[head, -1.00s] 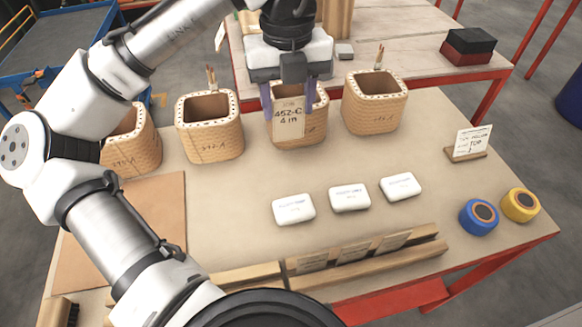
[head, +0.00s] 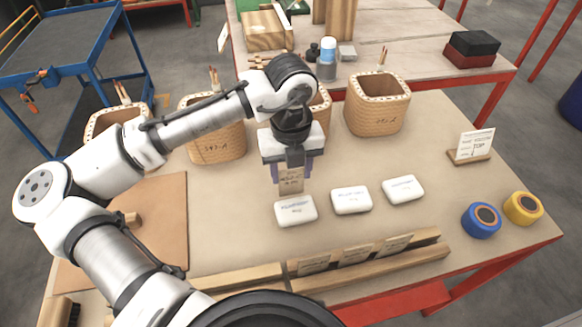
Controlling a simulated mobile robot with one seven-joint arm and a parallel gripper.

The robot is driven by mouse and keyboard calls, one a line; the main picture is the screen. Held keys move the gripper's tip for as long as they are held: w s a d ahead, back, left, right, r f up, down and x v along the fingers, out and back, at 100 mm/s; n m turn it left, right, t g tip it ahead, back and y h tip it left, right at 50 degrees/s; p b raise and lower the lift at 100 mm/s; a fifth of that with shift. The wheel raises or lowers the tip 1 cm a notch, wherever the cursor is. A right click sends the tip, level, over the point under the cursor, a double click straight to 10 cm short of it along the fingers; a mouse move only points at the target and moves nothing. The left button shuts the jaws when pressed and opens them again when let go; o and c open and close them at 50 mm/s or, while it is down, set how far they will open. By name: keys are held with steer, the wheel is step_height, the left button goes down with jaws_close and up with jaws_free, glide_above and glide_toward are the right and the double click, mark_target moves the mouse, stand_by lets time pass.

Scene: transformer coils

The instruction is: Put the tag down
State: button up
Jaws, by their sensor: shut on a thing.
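The tag (head: 290,181) is a small tan card with dark writing, seen in the head view. My gripper (head: 288,172) is shut on the tag and holds it upright, pointing down. The tag is just behind the leftmost white block (head: 296,211), near its back edge. I cannot tell whether the tag touches the block or the table. The writing on the tag is too small to read now.
More white blocks (head: 351,200) (head: 404,188) stand in a row to the right. Several woven coils (head: 376,108) stand behind, one partly hidden by my arm. A slotted wooden rail (head: 375,262) holds several cards in front. Blue (head: 481,220) and yellow (head: 523,208) tape rolls are at right.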

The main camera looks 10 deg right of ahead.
steer(key=shift+f, duration=0.1)
steer(key=shift+f+b, duration=0.3)
steer(key=shift+f, duration=0.2)
steer(key=o, duration=0.9)
steer(key=shift+o, duration=0.2)
steer(key=shift+r, duration=0.1)
step_height(320, 180, up, 13)
